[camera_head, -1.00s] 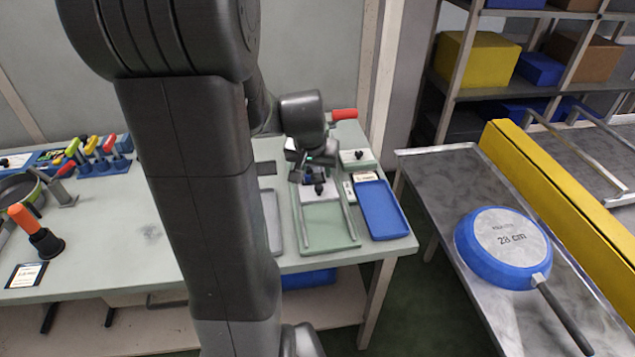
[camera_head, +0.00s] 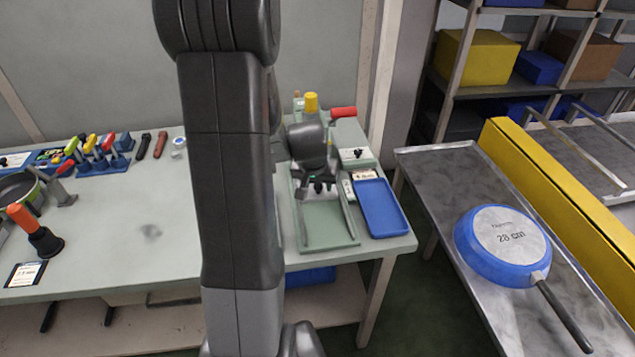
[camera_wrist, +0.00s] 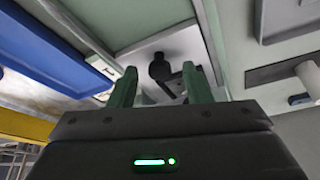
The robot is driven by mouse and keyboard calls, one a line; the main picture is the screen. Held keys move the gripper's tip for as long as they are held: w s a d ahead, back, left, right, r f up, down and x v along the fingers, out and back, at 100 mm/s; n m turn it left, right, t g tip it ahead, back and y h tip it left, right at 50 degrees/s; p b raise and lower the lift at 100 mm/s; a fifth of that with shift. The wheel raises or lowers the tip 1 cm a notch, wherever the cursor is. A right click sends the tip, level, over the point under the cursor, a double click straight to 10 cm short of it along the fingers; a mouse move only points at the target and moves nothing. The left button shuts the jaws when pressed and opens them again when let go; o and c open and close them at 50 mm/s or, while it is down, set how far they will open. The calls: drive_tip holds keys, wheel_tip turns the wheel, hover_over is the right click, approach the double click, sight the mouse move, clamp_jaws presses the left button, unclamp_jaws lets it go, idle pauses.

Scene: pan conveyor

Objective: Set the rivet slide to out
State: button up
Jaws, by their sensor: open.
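The rivet slide is a pale plate with a black knob (camera_wrist: 160,68), at the far end of a green railed tray (camera_head: 325,232). In the head view my gripper (camera_head: 318,184) hangs over that far end and hides most of the plate. In the wrist view the two green fingers of my gripper (camera_wrist: 160,84) are apart, with the knob showing between and beyond their tips. Nothing is held. I cannot tell whether either finger touches the knob.
A blue tray (camera_head: 381,208) lies right of the railed tray, with a small label card (camera_head: 364,175) behind it. A red-handled device (camera_head: 343,112) and a yellow-topped part (camera_head: 311,102) stand behind. A blue pan (camera_head: 490,262) lies on the metal table at right.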

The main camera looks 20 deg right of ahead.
clamp_jaws()
drive_tip(key=s+a, duration=0.1)
drive_tip(key=s, duration=0.3)
drive_tip(key=s+a+b, duration=0.1)
drive_tip(key=s, duration=0.4)
drive_tip(key=s+a+b, duration=0.1)
drive_tip(key=s, duration=0.3)
drive_tip(key=shift+s+a, duration=0.15)
drive_tip(key=shift+s, duration=0.05)
unclamp_jaws()
drive_tip(key=shift+s, duration=0.15)
drive_tip(key=p+v, duration=0.1)
drive_tip(key=v, duration=1.2)
drive_tip(key=shift+r+p, duration=0.35)
drive_tip(key=shift+r, duration=0.05)
